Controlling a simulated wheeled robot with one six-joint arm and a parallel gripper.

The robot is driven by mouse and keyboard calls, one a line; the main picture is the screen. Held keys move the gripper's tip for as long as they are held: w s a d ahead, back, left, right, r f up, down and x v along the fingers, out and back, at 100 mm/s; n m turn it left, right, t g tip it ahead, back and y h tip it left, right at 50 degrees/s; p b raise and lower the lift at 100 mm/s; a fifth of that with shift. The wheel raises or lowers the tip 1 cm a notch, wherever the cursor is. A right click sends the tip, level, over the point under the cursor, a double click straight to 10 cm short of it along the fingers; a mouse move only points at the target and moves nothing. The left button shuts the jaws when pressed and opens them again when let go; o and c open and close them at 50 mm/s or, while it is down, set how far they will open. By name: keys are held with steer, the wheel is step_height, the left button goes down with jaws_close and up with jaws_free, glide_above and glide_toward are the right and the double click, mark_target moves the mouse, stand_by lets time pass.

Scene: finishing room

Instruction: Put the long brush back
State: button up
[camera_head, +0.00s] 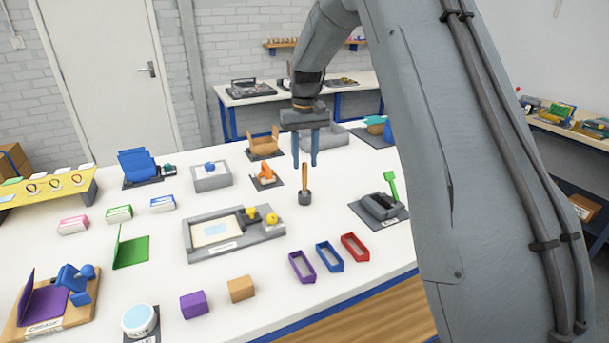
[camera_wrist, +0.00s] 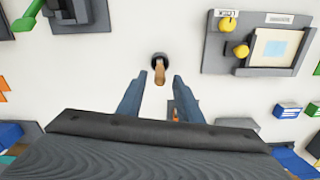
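A long wooden handle (camera_head: 304,178), which looks like the long brush, stands upright on the white table. Its lower end is in a dark round piece (camera_head: 305,198); I cannot tell whether that is a brush head or a cup. My gripper (camera_head: 305,164) points down above it, with its blue fingers spread and nothing held. In the wrist view the handle (camera_wrist: 160,75) shows in line with the gap between the fingers. Both fingers appear clear of it, though the height gap is hard to judge.
A grey tray with yellow knobs (camera_head: 235,234) lies left of the handle. A grey block with a green upright piece (camera_head: 380,205) stands to the right. Purple, blue and red open boxes (camera_head: 329,257) are in front. An orange item (camera_head: 265,174) sits behind left.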

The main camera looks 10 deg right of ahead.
step_height(320, 180, up, 7)
steer(key=shift+f+b, duration=0.2)
steer(key=shift+b, duration=0.7)
steer(key=shift+t, duration=0.7)
steer(key=s+f, duration=0.4)
steer(key=s, duration=0.7)
steer(key=s+f, duration=0.5)
steer(key=s, duration=0.6)
steer(key=s+f, duration=0.4)
steer(key=s, duration=0.7)
steer(key=shift+f, duration=0.25)
